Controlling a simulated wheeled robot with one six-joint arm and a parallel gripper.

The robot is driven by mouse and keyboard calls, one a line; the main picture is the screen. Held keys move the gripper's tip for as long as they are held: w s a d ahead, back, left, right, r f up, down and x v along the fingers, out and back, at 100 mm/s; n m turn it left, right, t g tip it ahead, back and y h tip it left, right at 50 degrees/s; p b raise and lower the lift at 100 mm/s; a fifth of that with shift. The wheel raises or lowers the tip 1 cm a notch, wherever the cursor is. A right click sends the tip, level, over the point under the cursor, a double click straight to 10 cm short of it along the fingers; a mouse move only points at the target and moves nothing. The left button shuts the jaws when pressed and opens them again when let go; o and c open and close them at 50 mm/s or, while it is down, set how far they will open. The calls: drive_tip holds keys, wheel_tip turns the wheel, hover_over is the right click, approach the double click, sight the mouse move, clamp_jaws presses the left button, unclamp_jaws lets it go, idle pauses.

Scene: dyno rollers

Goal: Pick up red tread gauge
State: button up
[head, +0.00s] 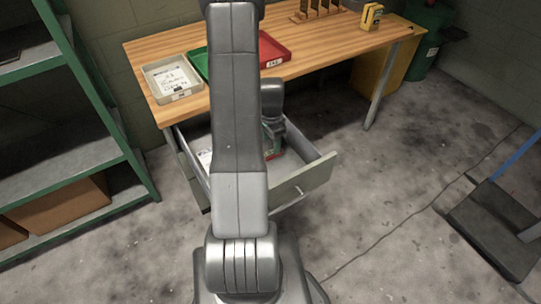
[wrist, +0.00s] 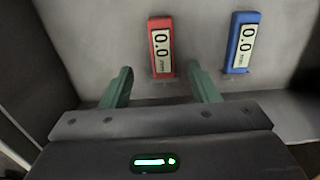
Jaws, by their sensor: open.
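The red tread gauge (wrist: 161,47) lies in the drawer, upper middle of the wrist view, with a display reading 0.0. My gripper (wrist: 160,85) is open and empty, its two green fingers apart. The red gauge lies just beyond the fingertips, in line with the gap between them. In the head view my arm reaches down into the open drawer (head: 312,178), and my gripper (head: 272,150) is mostly hidden behind the arm. A small red patch shows beside it there, too small to make out clearly.
A blue gauge (wrist: 242,43) lies to the right of the red one, apart from it. The wooden workbench (head: 330,50) above the drawer holds a grey tray (head: 172,96), a green tray (head: 198,62), a red tray (head: 272,52) and a yellow device (head: 371,17). Green shelving (head: 100,95) stands at left.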

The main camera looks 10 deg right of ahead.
sight(271, 153)
drive_tip(key=shift+w+f, duration=0.2)
drive_tip(key=shift+f, duration=2.6)
drive_tip(key=shift+c, duration=0.4)
drive_tip(key=c, duration=1)
